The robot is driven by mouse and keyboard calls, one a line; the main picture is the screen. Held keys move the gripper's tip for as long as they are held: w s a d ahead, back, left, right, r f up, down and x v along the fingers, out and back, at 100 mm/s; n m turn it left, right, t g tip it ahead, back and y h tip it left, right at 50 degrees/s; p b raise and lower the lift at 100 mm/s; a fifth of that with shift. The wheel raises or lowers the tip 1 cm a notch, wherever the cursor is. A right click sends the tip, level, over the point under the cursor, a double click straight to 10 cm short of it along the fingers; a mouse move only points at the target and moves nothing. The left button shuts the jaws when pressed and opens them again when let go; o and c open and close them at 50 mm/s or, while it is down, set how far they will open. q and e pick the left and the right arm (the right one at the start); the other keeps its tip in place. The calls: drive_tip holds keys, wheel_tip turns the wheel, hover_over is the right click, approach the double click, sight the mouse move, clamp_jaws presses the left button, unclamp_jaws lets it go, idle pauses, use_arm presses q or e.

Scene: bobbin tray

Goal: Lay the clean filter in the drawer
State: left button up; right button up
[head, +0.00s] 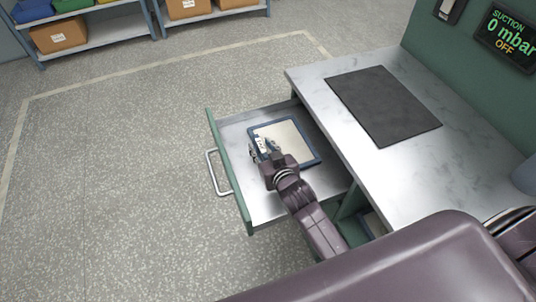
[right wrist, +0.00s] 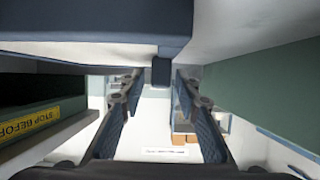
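The filter (head: 295,136), a pale square panel in a dark blue frame, is in the open drawer (head: 236,128), in its part near the counter. My right gripper (head: 262,148) is at the filter's near-left edge. In the right wrist view the filter's blue frame (right wrist: 90,22) fills the top. A small dark tab (right wrist: 161,72) on it lies between the spread fingertips of my right gripper (right wrist: 158,80), with a visible gap on each side. Whether the filter rests flat on the drawer floor is hard to tell. My left gripper is not in view.
The drawer has a green front and a metal handle (head: 213,173). Above it is a marble-look counter (head: 315,85) with a dark mat (head: 383,104). A suction display (head: 508,37) reads 0 mbar, OFF. Shelves with boxes (head: 58,34) stand at the back. The floor left of the drawer is clear.

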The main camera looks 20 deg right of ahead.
drive_tip(key=v, duration=1.1)
drive_tip(key=shift+r, duration=0.1)
drive_tip(key=shift+s, duration=0.1)
